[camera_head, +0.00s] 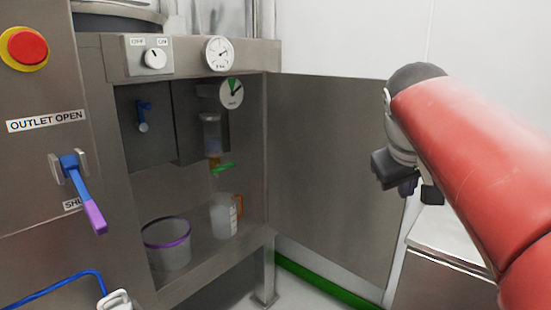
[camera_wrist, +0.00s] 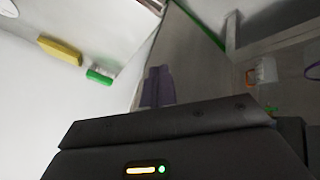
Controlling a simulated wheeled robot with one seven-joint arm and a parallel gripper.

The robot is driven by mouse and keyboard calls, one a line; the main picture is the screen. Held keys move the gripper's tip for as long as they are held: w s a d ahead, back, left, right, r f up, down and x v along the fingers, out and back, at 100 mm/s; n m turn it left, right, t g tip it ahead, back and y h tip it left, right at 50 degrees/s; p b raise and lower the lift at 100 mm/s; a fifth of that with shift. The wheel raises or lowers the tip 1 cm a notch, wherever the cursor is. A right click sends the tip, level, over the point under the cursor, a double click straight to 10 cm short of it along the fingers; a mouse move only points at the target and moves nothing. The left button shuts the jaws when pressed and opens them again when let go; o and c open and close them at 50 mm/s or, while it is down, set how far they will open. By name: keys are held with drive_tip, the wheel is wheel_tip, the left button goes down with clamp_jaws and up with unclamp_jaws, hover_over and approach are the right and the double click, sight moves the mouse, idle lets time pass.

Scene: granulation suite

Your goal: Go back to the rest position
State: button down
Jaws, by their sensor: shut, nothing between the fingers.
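My gripper (camera_head: 407,188) hangs at the end of my red arm on the right in the head view, in front of the opened cabinet door (camera_head: 325,165). In the wrist view its purple fingers (camera_wrist: 157,86) are together and hold nothing. It is in free air, apart from the cabinet's contents. Part of the gripper is hidden behind my wrist in the head view.
The open cabinet holds a bucket with a purple rim (camera_head: 167,243) and a measuring jug (camera_head: 225,214). A blue-purple lever (camera_head: 82,193) is on the left panel. A steel cabinet (camera_head: 445,270) stands below my arm. A yellow object (camera_wrist: 60,50) shows in the wrist view.

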drive_tip(key=s+a+f+y, duration=0.1)
drive_tip(key=s+a+f, duration=0.2)
drive_tip(key=s+f, duration=0.2)
drive_tip(key=s+a+f+y, duration=0.1)
drive_tip(key=s+a+f, duration=0.3)
drive_tip(key=f, duration=0.5)
drive_tip(key=s+a+f+m+y, duration=0.1)
drive_tip(key=s+a+f+y, duration=0.1)
drive_tip(key=s+f, duration=0.4)
drive_tip(key=shift+s+a+f, duration=0.3)
drive_tip(key=shift+a+f, duration=0.4)
drive_tip(key=shift+f, duration=0.05)
